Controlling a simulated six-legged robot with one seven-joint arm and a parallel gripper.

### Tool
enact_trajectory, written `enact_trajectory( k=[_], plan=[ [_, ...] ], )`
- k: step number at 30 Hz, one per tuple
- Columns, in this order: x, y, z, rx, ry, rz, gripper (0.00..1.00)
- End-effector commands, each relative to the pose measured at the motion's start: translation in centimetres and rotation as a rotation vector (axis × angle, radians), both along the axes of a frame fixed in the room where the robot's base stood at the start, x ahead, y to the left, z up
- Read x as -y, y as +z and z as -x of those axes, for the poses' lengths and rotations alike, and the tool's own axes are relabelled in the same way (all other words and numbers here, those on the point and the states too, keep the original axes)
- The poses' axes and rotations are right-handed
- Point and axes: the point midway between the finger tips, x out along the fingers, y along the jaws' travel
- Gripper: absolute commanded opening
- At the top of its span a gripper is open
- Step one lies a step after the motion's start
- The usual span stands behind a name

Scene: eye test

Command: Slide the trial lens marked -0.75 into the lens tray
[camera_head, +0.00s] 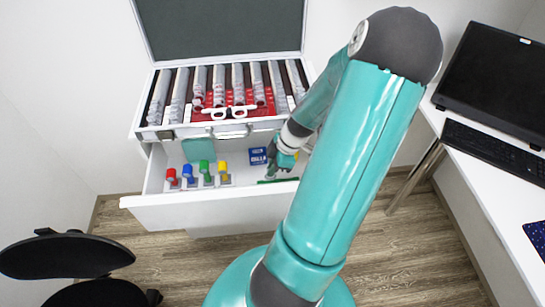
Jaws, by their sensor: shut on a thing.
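The lens tray (152,122) is an open case with rows of grey lens holders, a dark lid and some red lining. White-handled pieces (239,111) lie across its front middle. I cannot read any -0.75 marking, so I cannot tell which lens is the trial lens. My gripper (270,174) is small in view, below and in front of the tray, over the right part of an open drawer (205,200). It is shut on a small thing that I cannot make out. A thin green item (278,181) lies right by the fingertips.
The drawer holds red, blue, green and yellow capped items (204,168), a teal pad (198,150) and a blue box (258,156). A black chair (65,255) is lower left.

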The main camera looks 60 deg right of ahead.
Motion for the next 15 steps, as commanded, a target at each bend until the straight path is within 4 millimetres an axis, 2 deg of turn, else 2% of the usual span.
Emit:
enact_trajectory(
  k=[15],
  plan=[
    [-0.1,-3.8,-0.1,0.000,0.002,-0.002,0.00]
  ],
)
